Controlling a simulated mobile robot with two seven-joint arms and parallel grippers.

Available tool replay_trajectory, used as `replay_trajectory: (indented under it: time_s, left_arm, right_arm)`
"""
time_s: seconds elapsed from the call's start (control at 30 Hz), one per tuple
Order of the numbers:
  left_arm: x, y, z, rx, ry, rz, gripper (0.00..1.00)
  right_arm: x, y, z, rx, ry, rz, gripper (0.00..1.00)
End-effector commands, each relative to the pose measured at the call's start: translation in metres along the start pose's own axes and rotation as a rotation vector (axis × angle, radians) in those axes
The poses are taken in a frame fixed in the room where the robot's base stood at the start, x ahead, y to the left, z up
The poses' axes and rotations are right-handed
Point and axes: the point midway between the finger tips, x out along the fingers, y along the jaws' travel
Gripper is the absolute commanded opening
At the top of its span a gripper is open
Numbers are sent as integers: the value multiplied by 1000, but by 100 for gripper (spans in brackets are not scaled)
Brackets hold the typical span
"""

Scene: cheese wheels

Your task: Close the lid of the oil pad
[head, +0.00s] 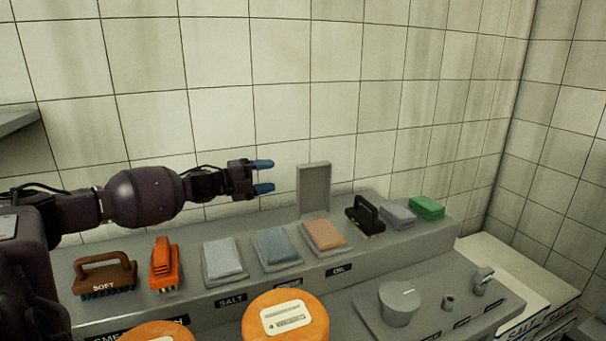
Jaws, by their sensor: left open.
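The oil pad (326,235) is an orange-brown pad in a shallow grey tray on the grey shelf, behind the label OIL. Its grey lid (314,190) stands upright at the back edge of the tray. My left gripper (264,177) has blue fingertips, one above the other with a gap between them. It is open and empty, to the left of the lid and apart from it, above the shelf. My right gripper is not in view.
Left of the oil pad sit a blue pad (275,246) and a pale pad (223,258). A black-handled brush (365,215), a grey block (398,213) and a green block (427,207) stand to its right. Orange cheese wheels (285,318) are in front. A tiled wall rises behind.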

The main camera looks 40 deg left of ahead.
Motion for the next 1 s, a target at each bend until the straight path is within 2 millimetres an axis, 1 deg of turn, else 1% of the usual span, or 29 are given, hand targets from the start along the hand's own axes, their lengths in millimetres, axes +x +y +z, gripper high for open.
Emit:
replay_trajectory:
  time_s: [0.27, 0.53, 0.67, 0.8, 1.0]
  left_arm:
    - [28, -1, 0, 2, 0, -3, 58]
    - [58, -1, 0, 0, 0, -3, 58]
    - [72, -1, 0, 1, 1, -3, 58]
    - [85, -1, 0, 1, 0, -2, 58]
    - [98, -1, 0, 0, -1, -2, 58]
  right_arm:
    - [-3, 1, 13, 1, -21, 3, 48]
    - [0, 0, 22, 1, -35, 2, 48]
    - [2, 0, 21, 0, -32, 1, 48]
    - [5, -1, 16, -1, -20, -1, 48]
    - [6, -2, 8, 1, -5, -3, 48]
